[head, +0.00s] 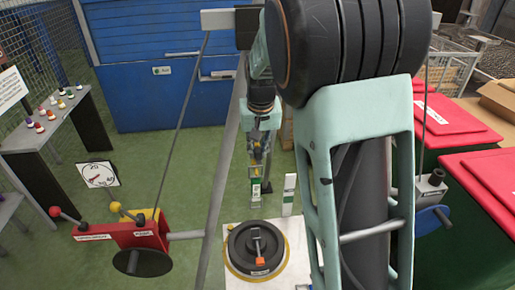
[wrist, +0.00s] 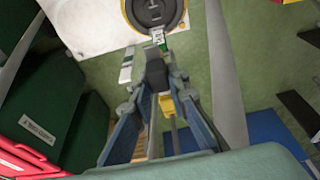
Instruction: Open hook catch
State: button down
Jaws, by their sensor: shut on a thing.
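My gripper (head: 259,165) hangs in the middle of the head view, below my arm, just behind the turntable plate. In the wrist view my gripper (wrist: 157,76) has its dark fingertips together. It is shut on a part of the hook catch, whose yellow piece (wrist: 167,105) shows between the fingers; the fingers hide most of the catch. A small green-and-white label (wrist: 158,37) is just beyond the fingertips. The round black turntable (head: 240,262), with a yellow rim and an orange-tipped handle (head: 260,260), lies in front of the gripper on a pale plate.
A red lever box (head: 125,236) with ball-ended levers is at left. Red-lidded green bins (head: 445,125) stand at right. A blue cabinet (head: 150,95) is behind. Grey bars slant past the gripper.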

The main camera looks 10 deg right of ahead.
aim_at(259, 162)
jog(key=shift+s+f, duration=0.1)
jog(key=c, duration=1.8)
grip_release()
jog(key=shift+c, duration=0.2)
jog(key=v, duration=1.2)
jog(key=shift+a, duration=0.1)
